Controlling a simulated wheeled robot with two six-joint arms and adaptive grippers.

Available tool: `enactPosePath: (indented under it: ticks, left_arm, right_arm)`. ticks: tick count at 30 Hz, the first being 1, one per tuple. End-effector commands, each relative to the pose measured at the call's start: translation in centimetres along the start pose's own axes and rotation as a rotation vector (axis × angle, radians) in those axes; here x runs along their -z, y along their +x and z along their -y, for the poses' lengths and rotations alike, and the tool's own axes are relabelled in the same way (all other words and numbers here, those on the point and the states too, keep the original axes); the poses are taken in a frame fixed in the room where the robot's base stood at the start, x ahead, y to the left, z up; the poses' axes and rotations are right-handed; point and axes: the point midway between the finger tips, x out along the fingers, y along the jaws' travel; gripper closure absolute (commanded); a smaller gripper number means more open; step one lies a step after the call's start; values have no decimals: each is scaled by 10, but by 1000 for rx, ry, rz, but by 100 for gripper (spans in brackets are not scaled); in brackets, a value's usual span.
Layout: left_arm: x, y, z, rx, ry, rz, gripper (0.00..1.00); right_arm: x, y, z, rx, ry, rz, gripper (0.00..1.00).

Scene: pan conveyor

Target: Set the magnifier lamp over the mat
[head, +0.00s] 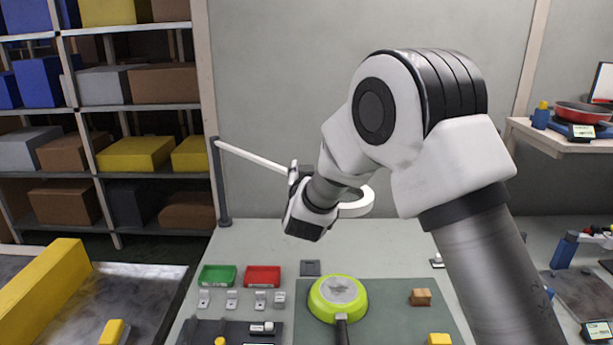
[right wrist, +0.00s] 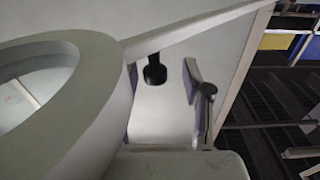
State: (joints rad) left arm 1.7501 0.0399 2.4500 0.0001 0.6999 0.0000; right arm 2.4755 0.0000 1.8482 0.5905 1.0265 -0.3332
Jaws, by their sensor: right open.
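The magnifier lamp has a dark post (head: 220,185) at the table's back left, a long white arm (head: 250,157) and a white ring head (head: 357,205). The ring hangs above the table behind the mat (head: 400,300), partly hidden by my arm. My right gripper (head: 297,175) is at the lamp arm, between post and ring. In the right wrist view, the ring (right wrist: 105,85) fills the left, and a dark knob (right wrist: 155,72) shows between the open fingers of the gripper (right wrist: 162,85). I cannot tell whether they touch it. My left gripper is out of view.
A lime-green pan (head: 338,290) lies on the mat, beside a small brown block (head: 420,297). A green bin (head: 217,276) and a red bin (head: 262,276) stand at the back left, with several metal parts in front. Shelves of boxes (head: 135,153) stand further left.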

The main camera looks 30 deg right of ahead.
Motion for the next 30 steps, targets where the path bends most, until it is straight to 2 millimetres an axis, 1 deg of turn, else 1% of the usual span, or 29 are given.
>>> enactPosePath:
  ticks: [5,9,12,15,19,30]
  left_arm:
    - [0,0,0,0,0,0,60]
    - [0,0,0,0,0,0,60]
    - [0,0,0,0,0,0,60]
    - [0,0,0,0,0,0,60]
    - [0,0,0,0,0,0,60]
    - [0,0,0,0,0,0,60]
  right_arm:
    - [2,-36,2,3,-6,-2,51]
    - [2,-74,3,3,-9,-4,51]
    - [2,-96,3,3,-8,-4,51]
    - [1,-110,4,4,-7,-4,51]
    - [1,-116,4,2,-4,-3,51]
    - [1,-116,4,2,-3,-2,51]
